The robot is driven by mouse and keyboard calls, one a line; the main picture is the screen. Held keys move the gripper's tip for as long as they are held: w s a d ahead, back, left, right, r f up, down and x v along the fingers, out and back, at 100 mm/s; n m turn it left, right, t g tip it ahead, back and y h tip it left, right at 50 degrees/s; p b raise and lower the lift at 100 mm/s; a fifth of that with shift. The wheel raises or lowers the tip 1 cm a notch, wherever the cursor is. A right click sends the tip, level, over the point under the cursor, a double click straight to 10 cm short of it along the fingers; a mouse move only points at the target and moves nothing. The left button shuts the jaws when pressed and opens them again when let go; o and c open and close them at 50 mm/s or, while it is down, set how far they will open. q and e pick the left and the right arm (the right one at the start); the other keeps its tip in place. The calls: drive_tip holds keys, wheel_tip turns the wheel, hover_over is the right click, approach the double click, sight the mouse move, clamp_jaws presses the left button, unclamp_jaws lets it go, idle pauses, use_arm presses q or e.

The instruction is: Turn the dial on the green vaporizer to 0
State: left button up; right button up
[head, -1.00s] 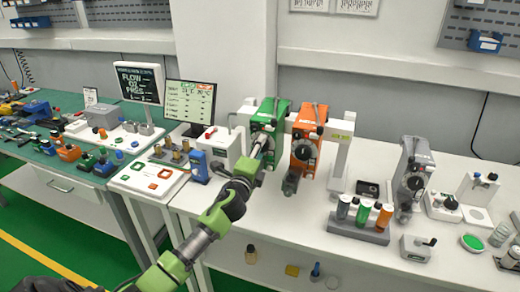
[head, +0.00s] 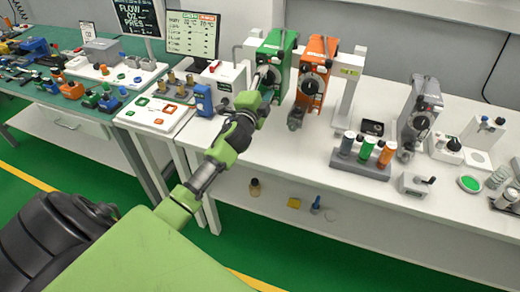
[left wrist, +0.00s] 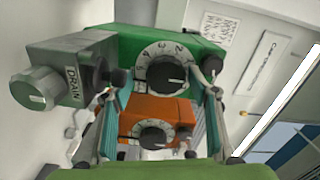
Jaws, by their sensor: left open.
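The green vaporizer (head: 277,48) stands on the white bench, left of the orange vaporizer (head: 315,72). My left gripper (head: 264,82) is in front of the green vaporizer and hides part of its front. In the left wrist view, the green vaporizer (left wrist: 205,47) has a black dial (left wrist: 168,75) on a white numbered ring; 1, 2 and 3 are readable. My left gripper (left wrist: 163,90) is open, its fingers either side of the dial in the picture; contact cannot be told. The orange vaporizer's dial (left wrist: 154,134) shows below it. My right gripper is out of view.
A grey knob marked DRAIN (left wrist: 35,90) sticks out beside the green vaporizer. A monitor (head: 192,35) stands to the left. A rack of coloured bottles (head: 362,160) and a grey vaporizer (head: 420,108) stand to the right. Bare bench lies in front of the orange vaporizer.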

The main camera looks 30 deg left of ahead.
use_arm(q)
drive_tip(key=n, duration=0.4)
drive_tip(key=shift+w+r+n, duration=0.25)
drive_tip(key=shift+r+n, duration=0.05)
drive_tip(key=n, duration=0.5)
drive_tip(key=shift+s+a+r, duration=0.1)
drive_tip(key=shift+s+r, duration=0.05)
drive_tip(key=shift+r, duration=0.05)
drive_tip(key=n+h+b, duration=0.1)
drive_tip(key=n, duration=0.4)
drive_tip(key=shift+a+f+n, duration=0.1)
drive_tip(key=shift+f+n, duration=0.05)
drive_tip(key=shift+n, duration=0.25)
drive_tip(key=shift+s+n, duration=0.15)
drive_tip(key=shift+n, duration=0.65)
drive_tip(key=b+v, duration=0.3)
drive_tip(key=v, duration=1.1)
drive_tip(key=s+d+f+m+g+h, duration=0.1)
drive_tip(key=s+d+f+g, duration=0.1)
drive_tip(key=f, duration=1.3)
drive_tip(key=s+d+f+m+g+h, duration=0.1)
drive_tip(key=d+f+g, duration=0.3)
drive_tip(key=f, duration=1.1)
drive_tip(key=shift+s+d+f+m+h, duration=0.3)
drive_tip(key=shift+s+d+f+m, duration=0.05)
drive_tip(key=shift+s+d+m, duration=0.2)
